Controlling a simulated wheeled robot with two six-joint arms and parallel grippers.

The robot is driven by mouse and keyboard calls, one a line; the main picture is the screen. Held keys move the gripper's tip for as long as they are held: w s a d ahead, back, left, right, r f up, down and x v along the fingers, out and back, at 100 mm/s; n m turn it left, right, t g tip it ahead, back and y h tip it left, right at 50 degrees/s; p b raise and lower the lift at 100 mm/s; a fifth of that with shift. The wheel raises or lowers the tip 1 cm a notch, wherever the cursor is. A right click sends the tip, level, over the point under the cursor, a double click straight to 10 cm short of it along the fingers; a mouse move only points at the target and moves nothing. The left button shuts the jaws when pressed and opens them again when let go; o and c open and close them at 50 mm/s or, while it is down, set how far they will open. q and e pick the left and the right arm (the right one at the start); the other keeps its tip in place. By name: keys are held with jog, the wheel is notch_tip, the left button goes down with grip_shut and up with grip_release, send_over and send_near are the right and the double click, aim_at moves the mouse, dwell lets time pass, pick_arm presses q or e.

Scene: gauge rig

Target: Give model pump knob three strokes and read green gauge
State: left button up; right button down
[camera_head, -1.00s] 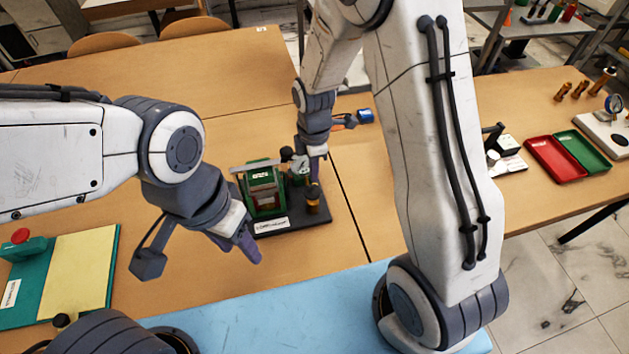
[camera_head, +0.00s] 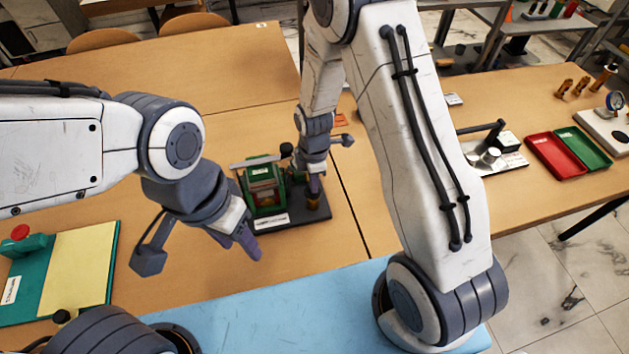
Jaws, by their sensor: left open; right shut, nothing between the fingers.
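The model pump rig stands on a dark base plate (camera_head: 290,221) with a white label, on the wooden table. Its green housing (camera_head: 263,187) is at the left of the plate; the gauge face cannot be read. A brass-coloured knob (camera_head: 318,203) stands at the plate's right. My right gripper (camera_head: 314,186) is shut and empty, pointing down directly at the knob's top; whether they touch is hard to tell. My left gripper (camera_head: 246,242) is open and empty, in front of the rig and to its left.
A teal board with a yellow panel (camera_head: 77,268) and red button lies at left. Red (camera_head: 555,157) and green (camera_head: 580,147) trays lie at right, beside a small apparatus with a black handle (camera_head: 488,130). A blue mat (camera_head: 290,318) covers the near edge.

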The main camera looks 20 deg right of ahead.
jog(key=shift+f, duration=0.7)
jog(key=shift+s+r, duration=0.1)
jog(key=shift+s, duration=0.05)
pick_arm(q)
jog(key=shift+f, duration=0.4)
pick_arm(e)
notch_tip(320, 180, up, 5)
jog(key=p, duration=0.4)
jog(key=shift+f, duration=0.2)
pick_arm(q)
jog(key=shift+d+r+b, duration=0.2)
jog(key=shift+r+b, duration=0.75)
jog(key=shift+r, duration=0.1)
pick_arm(e)
notch_tip(320, 180, up, 10)
jog(key=shift+f, duration=0.15)
